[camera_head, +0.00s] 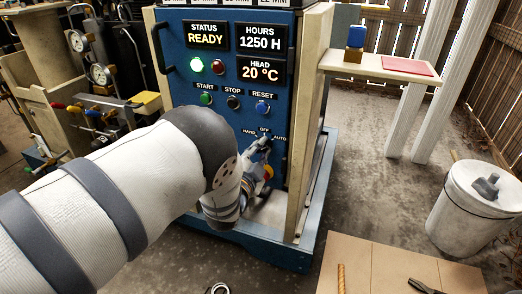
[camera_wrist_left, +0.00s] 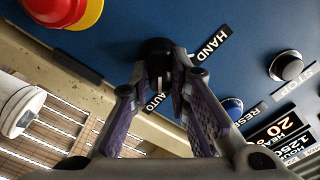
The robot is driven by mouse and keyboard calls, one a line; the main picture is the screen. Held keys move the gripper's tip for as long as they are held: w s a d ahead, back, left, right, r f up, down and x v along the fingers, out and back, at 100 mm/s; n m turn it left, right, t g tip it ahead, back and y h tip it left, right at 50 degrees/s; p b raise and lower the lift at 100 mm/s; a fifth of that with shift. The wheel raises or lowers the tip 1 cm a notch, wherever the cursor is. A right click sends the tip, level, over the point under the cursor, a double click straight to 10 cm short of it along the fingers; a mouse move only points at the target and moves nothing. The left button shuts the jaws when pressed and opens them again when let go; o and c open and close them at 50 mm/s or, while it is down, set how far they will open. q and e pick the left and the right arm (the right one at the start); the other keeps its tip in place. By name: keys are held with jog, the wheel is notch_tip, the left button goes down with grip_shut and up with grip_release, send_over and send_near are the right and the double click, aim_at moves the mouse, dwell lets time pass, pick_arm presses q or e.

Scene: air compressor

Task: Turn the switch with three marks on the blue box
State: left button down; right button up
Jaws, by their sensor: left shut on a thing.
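The blue box (camera_head: 180,70) is a control panel with a three-mark switch (camera_head: 263,143) low on its front, labelled HAND, OFF and AUTO. In the left wrist view the switch is a round black knob (camera_wrist_left: 154,48). The HAND and AUTO labels show beside it there; OFF is hidden. My left gripper (camera_head: 262,150) reaches the switch from below left. In the left wrist view its two fingers (camera_wrist_left: 158,78) are closed around the knob. Where the knob's pointer stands is hard to tell. My right gripper is in neither view.
Above the switch are START (camera_head: 206,99), STOP (camera_head: 233,102) and RESET (camera_head: 262,107) buttons. A red and yellow button (camera_wrist_left: 75,12) sits close to the switch. The cabinet's beige side post (camera_head: 305,120) stands just right. A white bin (camera_head: 470,210) is farther right.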

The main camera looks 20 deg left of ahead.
pick_arm(q)
jog(key=c, duration=1.5)
grip_release()
jog(key=shift+s, duration=0.1)
jog(key=s, duration=1.1)
jog(key=shift+s+a, duration=0.2)
jog(key=shift+s, duration=0.2)
